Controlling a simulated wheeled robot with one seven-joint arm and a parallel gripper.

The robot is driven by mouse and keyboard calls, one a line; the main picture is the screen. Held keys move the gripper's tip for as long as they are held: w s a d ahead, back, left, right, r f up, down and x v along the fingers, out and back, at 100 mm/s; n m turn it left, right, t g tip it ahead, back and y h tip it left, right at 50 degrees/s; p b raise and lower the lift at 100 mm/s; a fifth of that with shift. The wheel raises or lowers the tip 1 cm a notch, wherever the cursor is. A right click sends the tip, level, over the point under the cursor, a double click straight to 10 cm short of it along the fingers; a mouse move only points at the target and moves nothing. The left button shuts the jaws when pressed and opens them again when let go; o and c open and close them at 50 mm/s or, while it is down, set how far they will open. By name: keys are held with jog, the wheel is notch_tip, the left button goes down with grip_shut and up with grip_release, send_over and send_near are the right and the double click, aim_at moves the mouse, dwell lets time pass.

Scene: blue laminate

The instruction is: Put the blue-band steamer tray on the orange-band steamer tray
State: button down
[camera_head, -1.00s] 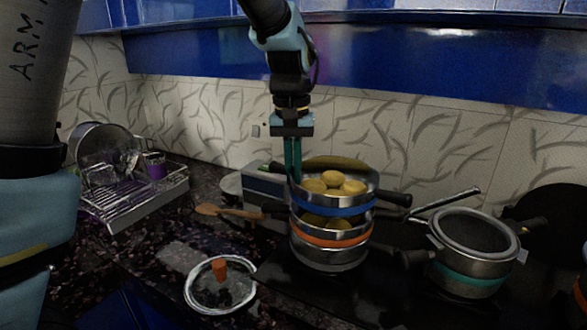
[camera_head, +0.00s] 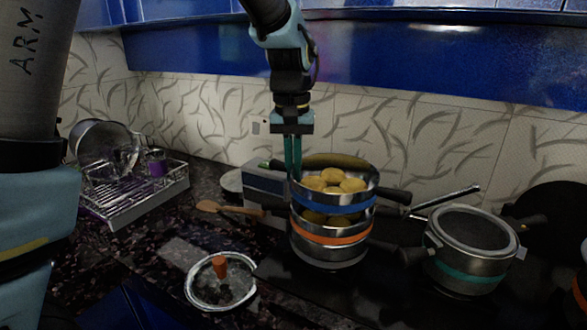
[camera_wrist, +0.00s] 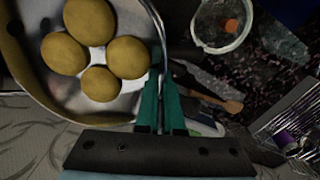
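The blue-band steamer tray (camera_head: 335,204), a metal tray holding several yellow-brown round pieces of food, is above the orange-band steamer tray (camera_head: 330,239). Food in the lower tray shows through a gap under the blue-band tray; whether the two touch anywhere is hidden. My gripper (camera_head: 293,178) reaches down at the blue-band tray's left side. In the wrist view, its two teal fingers (camera_wrist: 161,105) are closed with the tray's rim (camera_wrist: 157,38) between them. The blue-band tray looks roughly level and lined up over the orange-band tray.
A pot with a teal band (camera_head: 470,275) stands right of the stack. A lid with an orange knob (camera_head: 220,283) lies in front left. A wooden spoon (camera_head: 225,208) lies left of the stack, and a dish rack (camera_head: 140,195) stands far left.

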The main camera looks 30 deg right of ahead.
jog(key=shift+f, duration=0.1)
jog(key=shift+f+b, duration=0.55)
jog(key=shift+f, duration=0.3)
jog(key=shift+f, duration=0.4)
dwell(0.3)
jog(key=c, duration=1)
grip_release()
jog(key=shift+r, duration=0.1)
notch_tip(320, 180, up, 11)
jog(key=b, duration=0.3)
jog(key=shift+w+a+f, duration=0.1)
jog(key=shift+f, duration=0.1)
dwell(1.4)
